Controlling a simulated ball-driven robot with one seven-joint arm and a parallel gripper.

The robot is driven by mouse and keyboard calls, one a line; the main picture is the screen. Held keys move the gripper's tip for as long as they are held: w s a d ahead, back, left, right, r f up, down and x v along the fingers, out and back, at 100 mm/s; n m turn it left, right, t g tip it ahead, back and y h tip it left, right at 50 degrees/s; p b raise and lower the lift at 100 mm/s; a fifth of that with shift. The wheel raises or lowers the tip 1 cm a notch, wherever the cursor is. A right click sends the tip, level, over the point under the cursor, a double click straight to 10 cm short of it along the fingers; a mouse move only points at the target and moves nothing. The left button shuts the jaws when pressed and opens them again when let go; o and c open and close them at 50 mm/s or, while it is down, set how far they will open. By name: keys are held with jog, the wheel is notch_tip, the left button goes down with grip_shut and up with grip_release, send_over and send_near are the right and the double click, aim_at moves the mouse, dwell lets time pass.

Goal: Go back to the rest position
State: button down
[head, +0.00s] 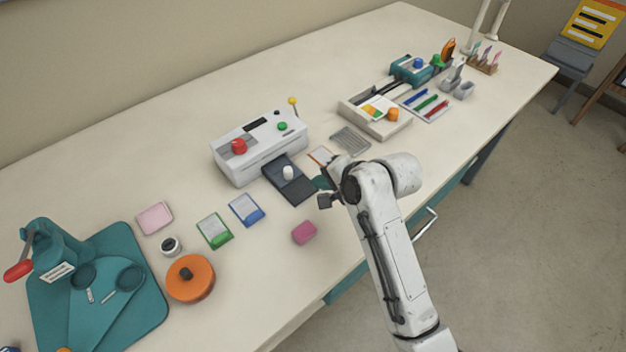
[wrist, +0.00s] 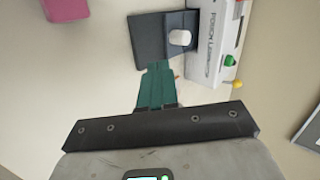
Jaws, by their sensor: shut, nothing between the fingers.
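My gripper (head: 322,183) is over the table, just to the right of the laminator's dark tray (head: 296,192). In the wrist view its green fingers (wrist: 156,86) are together with nothing between them. The white laminator (head: 262,148) has a red knob and a green button, and it shows at the top right of the wrist view (wrist: 213,50). A small white piece (head: 288,173) sits on the dark tray. I cannot tell the gripper's exact height above the table. My arm hides part of the table's front edge.
A pink block (head: 304,232) lies left of my arm. Blue (head: 246,210) and green (head: 215,231) cards, an orange round thing (head: 190,279) and a teal press (head: 75,285) are further left. A grey slotted plate (head: 350,141) and a cream tray (head: 352,118) are behind my gripper. The front strip of table is mostly bare.

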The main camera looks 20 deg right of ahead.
jog(key=v, duration=0.5)
jog(key=shift+s+d+r, duration=0.2)
jog(key=shift+s, duration=0.05)
jog(key=s+f+n, duration=0.1)
jog(key=s, duration=0.1)
jog(key=s+f+g, duration=0.1)
jog(key=s+f, duration=0.1)
jog(key=s+d+f+n+h, duration=0.1)
jog(key=s+f, duration=0.1)
jog(key=shift+s+f+n+g, duration=0.2)
jog(key=shift+n+g, duration=0.1)
jog(key=shift+g, duration=0.1)
jog(key=s+d+f+n+g+h, duration=0.1)
jog(key=s+f+n+g, duration=0.1)
jog(key=s, duration=0.5)
jog(key=s+d+f+n+g+h, duration=0.1)
jog(key=s+d+f+n, duration=0.1)
jog(key=s, duration=0.6)
jog(key=s+d+f+n+g+h, duration=0.1)
jog(key=s+f+n+g, duration=0.1)
jog(key=s+n, duration=0.3)
jog(key=s+f, duration=0.1)
jog(key=s, duration=0.2)
jog(key=shift+s+d+f+g, duration=0.15)
jog(key=shift+d+f+g, duration=0.15)
jog(key=shift+f, duration=0.05)
